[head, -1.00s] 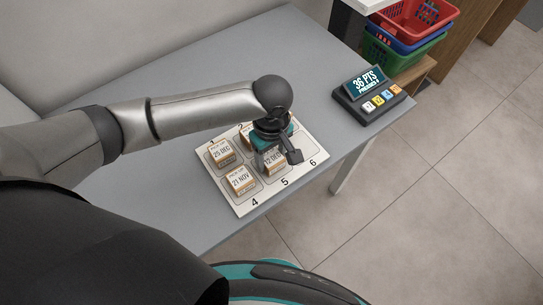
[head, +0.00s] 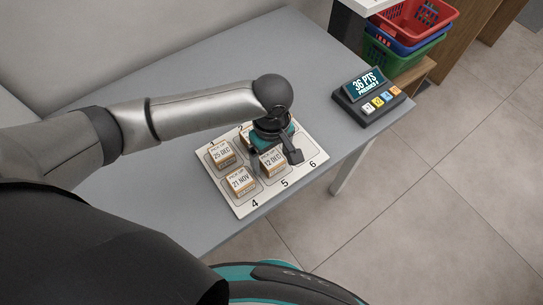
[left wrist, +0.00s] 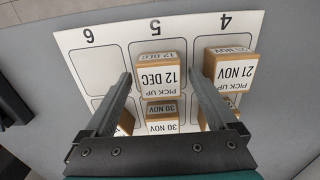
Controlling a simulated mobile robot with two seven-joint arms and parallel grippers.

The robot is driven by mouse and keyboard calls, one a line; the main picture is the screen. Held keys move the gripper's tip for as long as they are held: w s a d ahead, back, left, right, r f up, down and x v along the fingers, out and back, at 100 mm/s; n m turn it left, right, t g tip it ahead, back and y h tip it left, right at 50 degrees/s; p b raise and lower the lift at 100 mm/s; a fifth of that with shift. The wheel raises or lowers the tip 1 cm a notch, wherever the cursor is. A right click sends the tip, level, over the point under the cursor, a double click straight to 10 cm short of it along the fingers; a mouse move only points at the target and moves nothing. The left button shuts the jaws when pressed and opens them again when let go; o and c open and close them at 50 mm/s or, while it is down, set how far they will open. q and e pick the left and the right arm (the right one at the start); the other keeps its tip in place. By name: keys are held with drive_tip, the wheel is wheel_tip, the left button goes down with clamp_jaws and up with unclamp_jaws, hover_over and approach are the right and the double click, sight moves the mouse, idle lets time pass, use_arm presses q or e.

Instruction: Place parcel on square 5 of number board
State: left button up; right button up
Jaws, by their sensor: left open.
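The number board (head: 299,175) is a white panel with outlined squares; its number 5 (left wrist: 154,24) shows in the left wrist view. A brown-sided parcel with a white "12 DEC" label (head: 273,164) sits upright on square 5. It also shows in the left wrist view (left wrist: 161,80). My left gripper (head: 277,151) is open above the board. In the left wrist view its fingers (left wrist: 161,72) appear on either side of the 12 DEC parcel, with gaps between. The arm hides part of squares 2 and 3. My right gripper is not in view.
Parcels marked 25 DEC (head: 222,154) and 21 NOV (head: 240,184) stand on squares 1 and 4. A 30 NOV parcel (left wrist: 161,113) stands behind the 12 DEC one. A points display (head: 368,95) stands at the right of the grey table (head: 200,80), which is largely clear.

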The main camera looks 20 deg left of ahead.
sight(272, 159)
use_arm(q)
wheel_tip(272, 159, up, 12)
drive_tip(key=p, duration=0.3)
drive_tip(key=shift+f, duration=0.25)
